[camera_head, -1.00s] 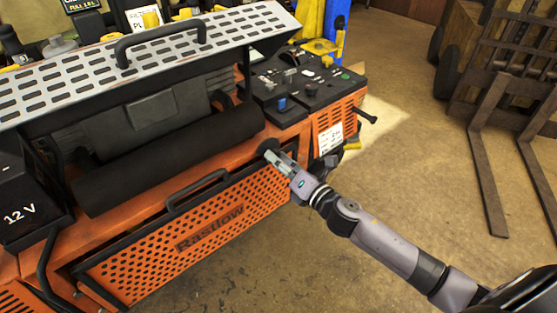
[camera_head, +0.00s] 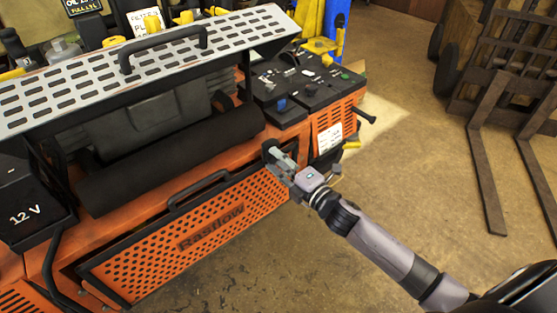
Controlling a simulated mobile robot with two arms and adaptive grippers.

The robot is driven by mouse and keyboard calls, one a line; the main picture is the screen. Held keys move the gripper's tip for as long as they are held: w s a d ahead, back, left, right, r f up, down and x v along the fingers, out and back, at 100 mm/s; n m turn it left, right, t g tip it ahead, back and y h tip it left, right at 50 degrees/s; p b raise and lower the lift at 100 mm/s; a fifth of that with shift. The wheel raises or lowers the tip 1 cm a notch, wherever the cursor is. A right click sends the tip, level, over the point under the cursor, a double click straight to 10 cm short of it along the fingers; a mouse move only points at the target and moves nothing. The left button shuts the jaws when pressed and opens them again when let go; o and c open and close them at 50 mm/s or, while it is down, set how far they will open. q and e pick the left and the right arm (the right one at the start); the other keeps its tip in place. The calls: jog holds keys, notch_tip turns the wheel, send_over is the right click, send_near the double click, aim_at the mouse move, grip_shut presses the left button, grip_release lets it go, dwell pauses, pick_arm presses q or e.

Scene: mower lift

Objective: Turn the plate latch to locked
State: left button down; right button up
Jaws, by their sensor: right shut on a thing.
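The orange perforated plate (camera_head: 235,228) marked "Rastlow" is on the front of the orange machine, with a black handle (camera_head: 198,191) at its top edge. The dark plate latch (camera_head: 270,146) is at the plate's upper right corner. My right gripper (camera_head: 277,158) is at this corner, shut on the latch. Its fingers cover much of the latch, so I cannot tell its exact angle. My left gripper is not in view.
A slotted grey cover (camera_head: 150,65) with a black handle is above a dark roller. A black control panel (camera_head: 300,78) and a dark knob lever (camera_head: 366,115) are right of the latch. A black 12 V battery (camera_head: 28,195) is at left. The floor at right is clear up to a forklift's forks (camera_head: 487,150).

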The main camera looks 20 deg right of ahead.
dwell(0.5)
jog(key=o, duration=1.2)
jog(key=v, duration=1.2)
